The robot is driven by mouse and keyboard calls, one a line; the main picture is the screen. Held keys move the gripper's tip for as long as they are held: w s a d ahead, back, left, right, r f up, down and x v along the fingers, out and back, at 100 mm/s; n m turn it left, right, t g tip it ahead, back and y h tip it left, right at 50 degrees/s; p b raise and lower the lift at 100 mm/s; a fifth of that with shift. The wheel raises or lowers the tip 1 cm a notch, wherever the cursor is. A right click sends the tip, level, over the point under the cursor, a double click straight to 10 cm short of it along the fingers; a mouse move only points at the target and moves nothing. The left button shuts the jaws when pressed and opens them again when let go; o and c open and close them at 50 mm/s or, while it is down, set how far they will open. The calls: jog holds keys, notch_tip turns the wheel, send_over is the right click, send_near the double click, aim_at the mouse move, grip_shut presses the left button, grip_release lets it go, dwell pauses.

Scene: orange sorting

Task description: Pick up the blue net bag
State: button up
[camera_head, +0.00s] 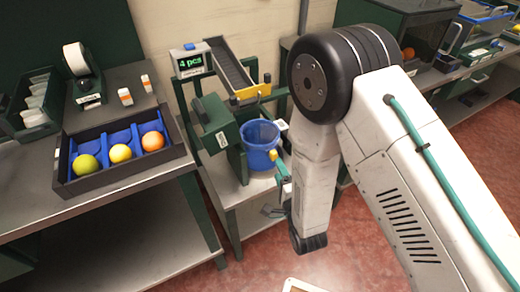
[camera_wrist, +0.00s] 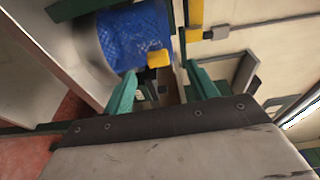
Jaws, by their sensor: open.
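The blue net bag (camera_head: 260,147) hangs open-topped at the green dispensing stand in the head view. It has a small yellow tab (camera_head: 273,155) on its right side. In the wrist view the blue net bag (camera_wrist: 136,38) is at the upper middle, with the yellow tab (camera_wrist: 159,59) at its edge. My gripper (camera_wrist: 160,74) has its two teal fingers apart, and the tab appears just beyond and between their tips. I cannot tell whether they touch it. In the head view my gripper (camera_head: 282,178) is just right of the bag, partly hidden by my arm.
A dark tray (camera_head: 118,181) with blue dividers holds a green, a yellow and an orange fruit on the left table. Red floor lies open in front.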

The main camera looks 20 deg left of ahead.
aim_at(267, 154)
jog(key=x, duration=0.7)
jog(key=shift+s+a+f, duration=0.15)
jog(key=shift+a+f, duration=0.1)
jog(key=shift+a, duration=0.3)
grip_shut()
